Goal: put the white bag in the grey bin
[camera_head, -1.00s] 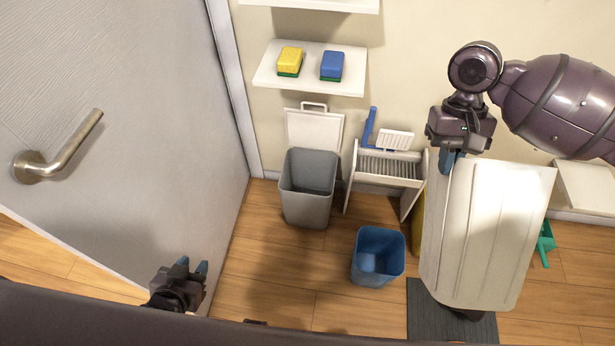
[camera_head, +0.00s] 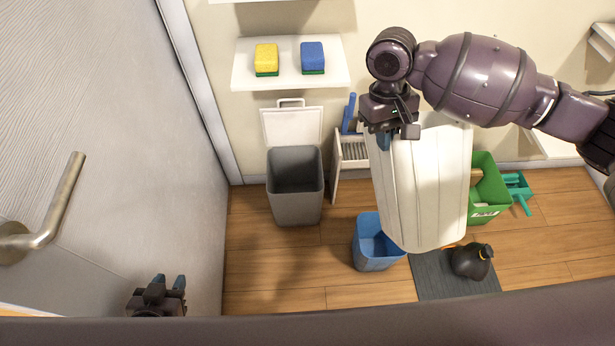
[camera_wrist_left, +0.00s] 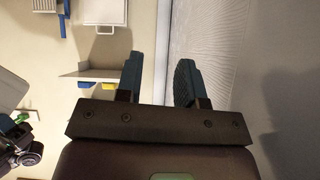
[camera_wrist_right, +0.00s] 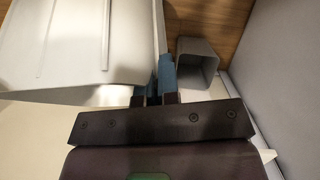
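The white bag (camera_head: 420,190) is a large pale, ribbed shape hanging from my right gripper (camera_head: 388,140), which is shut on its upper left edge. In the right wrist view the fingers (camera_wrist_right: 158,80) pinch the bag's edge (camera_wrist_right: 60,45). The grey bin (camera_head: 296,205) stands on the floor to the left of the bag, with its white lid raised against the wall. It also shows in the right wrist view (camera_wrist_right: 197,62), just right of the fingers. My left gripper (camera_head: 168,284) is low at the left near the door, its fingers (camera_wrist_left: 160,75) apart and empty.
A blue bin (camera_head: 368,252) stands partly behind the bag's lower left. A green crate (camera_head: 488,205), a teal dustpan (camera_head: 518,192) and a black bag (camera_head: 471,262) on a dark mat (camera_head: 430,280) are right of it. A shelf (camera_head: 335,75) with two sponges overhangs the grey bin.

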